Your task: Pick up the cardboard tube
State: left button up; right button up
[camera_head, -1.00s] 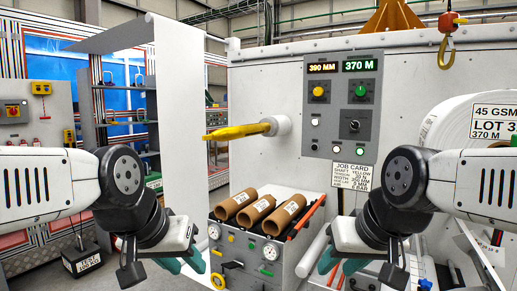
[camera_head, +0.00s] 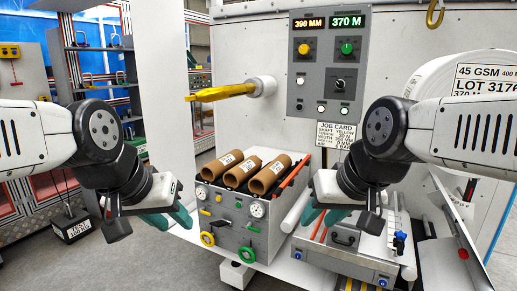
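Several brown cardboard tubes lie side by side on top of a grey box with gauges and valves; one is the right tube (camera_head: 270,174), beside the middle tube (camera_head: 243,171) and the left tube (camera_head: 221,166). Each carries a white label. My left gripper (camera_head: 172,220) hangs left of the grey box, with teal fingers pointing down, apart from the tubes. My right gripper (camera_head: 318,217) hangs right of the box, also apart from the tubes. Both look empty. The fingers are partly hidden by the wrists, but a gap shows between the teal tips of each.
The grey box (camera_head: 247,226) stands in the middle. A yellow shaft (camera_head: 225,92) sticks out of the white machine above the tubes. A large white roll (camera_head: 440,95) is at right. A low grey tray with a black handle (camera_head: 345,238) lies below my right gripper.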

aim_at(261, 183)
jog(key=i+j, duration=0.25)
jog(key=i, duration=0.15)
jog(key=i+j, duration=0.25)
jog(key=i, duration=0.2)
jog(key=i+j, duration=0.25)
jog(key=i, duration=0.15)
jog(key=i+j, duration=0.25)
jog(key=i, duration=0.2)
jog(key=u, duration=0.05)
